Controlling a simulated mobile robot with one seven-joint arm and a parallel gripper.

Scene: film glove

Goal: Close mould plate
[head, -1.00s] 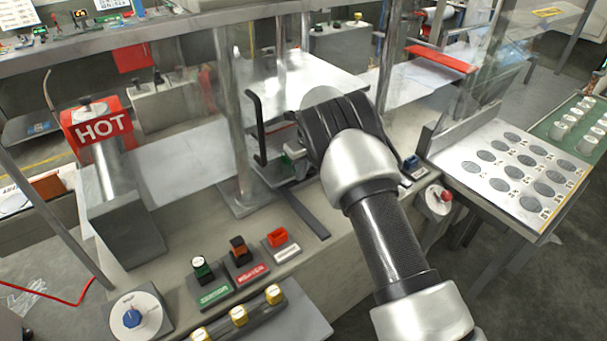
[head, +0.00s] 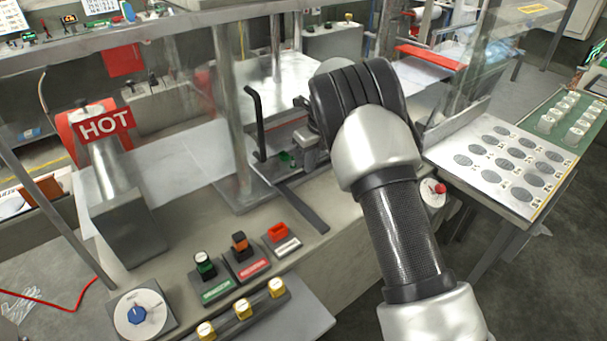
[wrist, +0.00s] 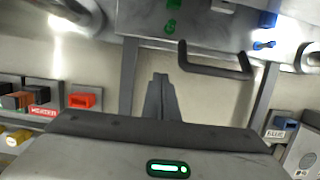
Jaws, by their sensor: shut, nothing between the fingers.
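The mould plate appears to be the broad silver metal plate (head: 285,82) behind the near post in the head view; my arm covers its right part. A black bar handle (head: 254,125) stands upright at its near left side. In the wrist view, a black U-shaped handle (wrist: 215,70) juts from a grey metal surface (wrist: 220,32) at the top. My gripper (head: 302,145) is right of the upright bar in the head view. In the wrist view its fingers (wrist: 160,85) are together and empty, left of the U-shaped handle, with a gap in the picture.
A metal post (head: 228,110) stands left of the gripper. A red HOT sign (head: 105,125) marks a steel block at the left.

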